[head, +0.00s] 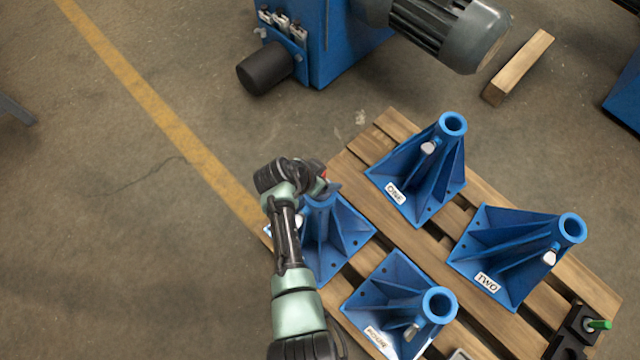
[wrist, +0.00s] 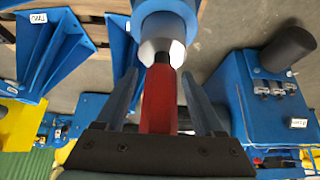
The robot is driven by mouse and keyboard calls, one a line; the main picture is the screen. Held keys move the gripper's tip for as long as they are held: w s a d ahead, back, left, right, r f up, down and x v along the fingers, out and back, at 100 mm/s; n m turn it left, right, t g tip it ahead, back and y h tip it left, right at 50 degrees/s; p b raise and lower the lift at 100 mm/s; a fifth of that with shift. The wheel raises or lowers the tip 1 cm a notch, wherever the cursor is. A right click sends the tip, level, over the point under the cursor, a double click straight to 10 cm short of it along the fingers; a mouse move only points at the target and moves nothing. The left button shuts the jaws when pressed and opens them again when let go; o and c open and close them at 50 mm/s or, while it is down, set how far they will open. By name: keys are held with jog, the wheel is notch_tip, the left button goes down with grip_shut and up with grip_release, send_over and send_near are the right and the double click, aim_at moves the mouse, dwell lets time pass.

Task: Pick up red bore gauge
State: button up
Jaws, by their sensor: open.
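The red bore gauge (wrist: 160,98) shows in the wrist view as a red handle with a dark and silver end, in line with the top of a blue pedestal tube (wrist: 168,15). How far it sits inside the tube cannot be told. My gripper (wrist: 160,72) is open, with one finger on each side of the red handle and visible gaps between. In the head view my gripper (head: 328,184) is at the top of the left blue pedestal (head: 345,235); only a speck of red gauge (head: 323,173) shows there, mostly hidden by my wrist.
Other blue pedestals labelled ONE (head: 415,180), TWO (head: 500,260) and FOUR (head: 395,310) stand on the wooden pallet (head: 380,125). A green-handled tool (head: 598,324) is in a black block at lower right. A blue machine (head: 335,45) stands behind. Floor at left is clear.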

grip_shut()
dwell(0.3)
dwell(1.1)
jog(key=shift+w+r, duration=0.1)
jog(key=shift+r, duration=0.05)
